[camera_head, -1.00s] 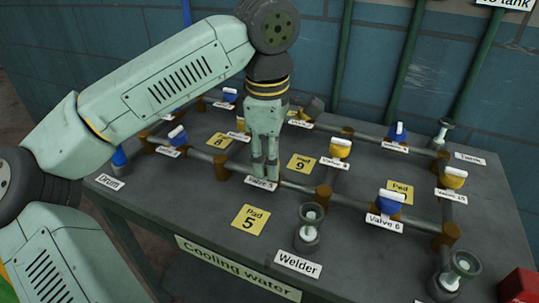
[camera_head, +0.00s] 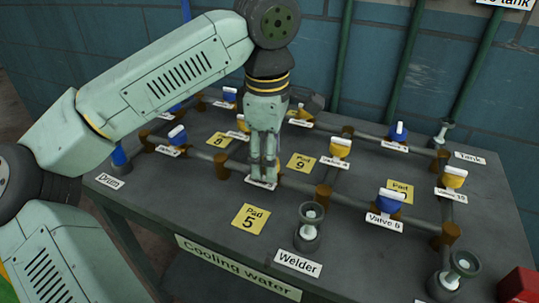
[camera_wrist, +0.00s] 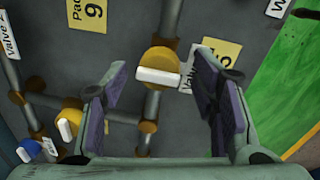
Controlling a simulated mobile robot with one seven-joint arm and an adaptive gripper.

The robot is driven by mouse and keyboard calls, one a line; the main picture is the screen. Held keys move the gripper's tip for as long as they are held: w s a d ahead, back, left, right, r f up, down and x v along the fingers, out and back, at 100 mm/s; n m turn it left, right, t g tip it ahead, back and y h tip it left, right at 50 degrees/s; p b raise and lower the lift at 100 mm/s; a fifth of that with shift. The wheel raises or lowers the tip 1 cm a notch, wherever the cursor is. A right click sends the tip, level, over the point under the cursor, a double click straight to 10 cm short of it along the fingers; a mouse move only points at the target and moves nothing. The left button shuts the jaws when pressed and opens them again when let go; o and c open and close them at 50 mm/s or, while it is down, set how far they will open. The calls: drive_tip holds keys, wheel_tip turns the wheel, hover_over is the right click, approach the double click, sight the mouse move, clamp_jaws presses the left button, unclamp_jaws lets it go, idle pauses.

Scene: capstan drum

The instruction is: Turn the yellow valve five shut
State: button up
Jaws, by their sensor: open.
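The yellow valve five (camera_wrist: 160,57) shows in the wrist view as a round yellow body with a white bar handle on top. The bar lies roughly across the grey pipe. Its label, partly covered, is just right of it. My gripper (camera_wrist: 160,105) is open, with one finger left and one right of the valve's line; I cannot tell whether either touches it. In the head view my gripper (camera_head: 263,178) points down over the front pipe and hides the valve. The label there (camera_head: 261,185) is mostly covered by the fingertips.
Yellow Pad 5 (camera_head: 251,217) lies in front, Pad 9 (camera_head: 301,163) behind. Blue valve 6 (camera_head: 390,202) and the Welder outlet (camera_head: 309,228) stand to the right. Other blue and yellow valves sit on the pipes around. A red block (camera_head: 517,287) is at the right edge.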

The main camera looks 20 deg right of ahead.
wheel_tip(320, 180, up, 12)
drive_tip(key=shift+s+a+f, duration=0.25)
drive_tip(key=shift+s+a, duration=0.05)
drive_tip(key=shift+s, duration=0.05)
